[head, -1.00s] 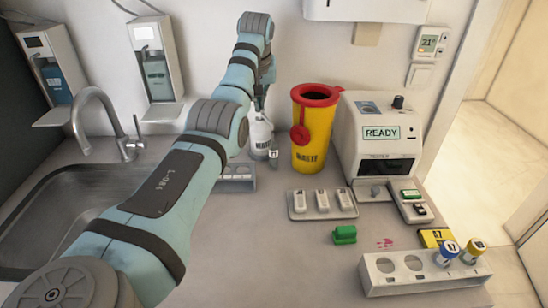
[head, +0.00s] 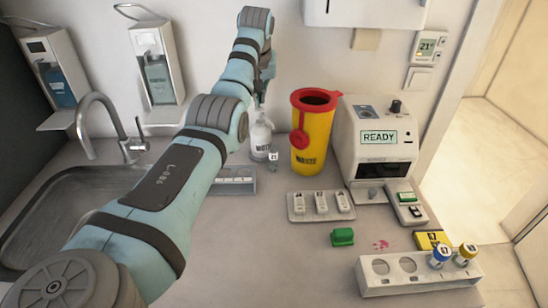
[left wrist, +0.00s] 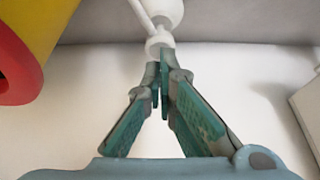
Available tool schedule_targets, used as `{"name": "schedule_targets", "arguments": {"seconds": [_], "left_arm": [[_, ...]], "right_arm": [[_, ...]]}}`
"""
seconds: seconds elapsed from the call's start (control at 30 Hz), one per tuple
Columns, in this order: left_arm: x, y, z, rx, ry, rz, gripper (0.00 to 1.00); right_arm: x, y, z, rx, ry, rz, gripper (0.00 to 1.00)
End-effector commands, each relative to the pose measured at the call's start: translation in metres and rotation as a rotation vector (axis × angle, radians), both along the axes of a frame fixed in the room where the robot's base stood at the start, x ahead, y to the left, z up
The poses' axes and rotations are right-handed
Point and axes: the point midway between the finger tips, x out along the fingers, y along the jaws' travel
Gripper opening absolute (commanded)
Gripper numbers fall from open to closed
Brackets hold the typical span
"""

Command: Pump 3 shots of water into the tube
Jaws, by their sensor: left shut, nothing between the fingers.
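A white pump bottle (head: 260,136) stands upright against the back wall, with its pump head (left wrist: 160,42) showing at the top of the left wrist view. A small tube (head: 273,160) with a dark-marked label stands just in front of the bottle, at the right end of a low grey rack (head: 236,184). My left gripper (head: 262,92) is over the bottle's top, partly hidden by its own arm in the head view. In the left wrist view its green-padded fingers (left wrist: 161,72) are shut and empty, close to the pump head; I cannot tell if they touch it.
A yellow waste bin with a red rim (head: 312,135) stands right of the bottle. Farther right are a READY device (head: 375,165), a tray of white cassettes (head: 320,216), a green block (head: 342,237) and a rack with capped tubes (head: 420,272). A sink (head: 60,215) is left.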

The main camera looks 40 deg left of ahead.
Motion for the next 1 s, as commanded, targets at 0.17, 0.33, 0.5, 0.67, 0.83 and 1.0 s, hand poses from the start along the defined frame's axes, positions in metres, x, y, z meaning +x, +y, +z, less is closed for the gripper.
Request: {"name": "schedule_targets", "arguments": {"seconds": [0.17, 0.33, 0.5, 0.67, 0.83, 1.0], "left_arm": [[0.0, 0.0, 0.0, 0.0, 0.0, 0.0, 0.0], [0.0, 0.0, -0.004, 0.0, 0.0, 0.0, 0.0], [0.0, 0.0, -0.01, 0.0, 0.0, 0.0, 0.0], [0.0, 0.0, -0.016, -0.001, -0.001, 0.0, 0.0], [0.0, 0.0, -0.022, 0.0, 0.0, 0.0, 0.0], [0.0, 0.0, -0.028, -0.001, 0.001, 0.0, 0.0]], "right_arm": [[0.0, 0.0, 0.0, 0.0, 0.0, 0.0, 0.4], [0.0, 0.0, -0.003, 0.0, 0.0, 0.0, 0.4], [0.0, 0.0, -0.007, 0.0, 0.0, 0.0, 0.4], [0.0, 0.0, -0.01, 0.0, 0.0, 0.0, 0.4], [0.0, 0.0, -0.014, 0.0, 0.0, 0.0, 0.4], [0.0, 0.0, -0.017, 0.0, 0.0, 0.0, 0.4]]}}
